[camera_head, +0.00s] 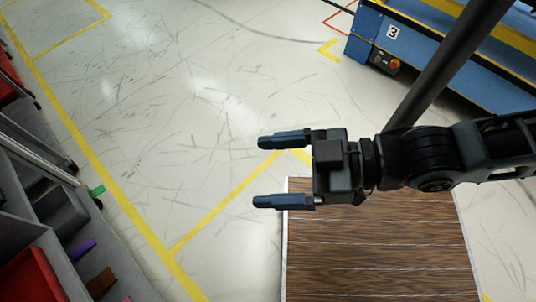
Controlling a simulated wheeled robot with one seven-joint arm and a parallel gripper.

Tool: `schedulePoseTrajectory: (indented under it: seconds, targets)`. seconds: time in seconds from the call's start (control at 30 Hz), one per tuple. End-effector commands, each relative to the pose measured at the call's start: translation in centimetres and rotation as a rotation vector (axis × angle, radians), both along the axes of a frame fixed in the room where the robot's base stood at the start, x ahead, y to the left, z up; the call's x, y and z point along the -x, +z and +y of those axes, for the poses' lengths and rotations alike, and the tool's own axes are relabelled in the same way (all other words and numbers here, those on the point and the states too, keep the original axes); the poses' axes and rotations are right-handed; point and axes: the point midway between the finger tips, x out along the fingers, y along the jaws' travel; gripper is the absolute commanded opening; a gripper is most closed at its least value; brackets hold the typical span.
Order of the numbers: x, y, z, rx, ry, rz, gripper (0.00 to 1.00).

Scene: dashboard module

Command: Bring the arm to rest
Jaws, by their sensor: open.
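My gripper (268,171) is open, with its two dark blue-grey fingers spread apart and pointing left. Nothing is between the fingers. My arm (430,158) reaches in from the right edge and is held out roughly level in the picture. The gripper shows above the left edge of a brown wood-grain surface (380,245) and the pale floor. Its height above them cannot be told.
A blue machine (450,60) marked 3, with a red button, stands at the upper right. Grey shelving (60,205) with red and purple items lines the left edge. The scuffed floor (190,110) between them, with yellow lines, is clear.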

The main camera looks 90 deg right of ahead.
Motion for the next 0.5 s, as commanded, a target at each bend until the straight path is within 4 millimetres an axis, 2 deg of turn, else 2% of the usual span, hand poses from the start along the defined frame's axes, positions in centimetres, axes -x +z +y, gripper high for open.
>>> schedulePoseTrajectory:
  seconds: [0.17, 0.27, 0.5]
  targets:
    - [0.0, 1.5, 0.0, 0.0, 0.001, 0.0, 0.89]
    - [0.0, 3.4, 0.0, 0.0, 0.001, 0.0, 0.89]
    - [0.0, 9.4, 0.0, 0.0, 0.001, 0.0, 0.89]
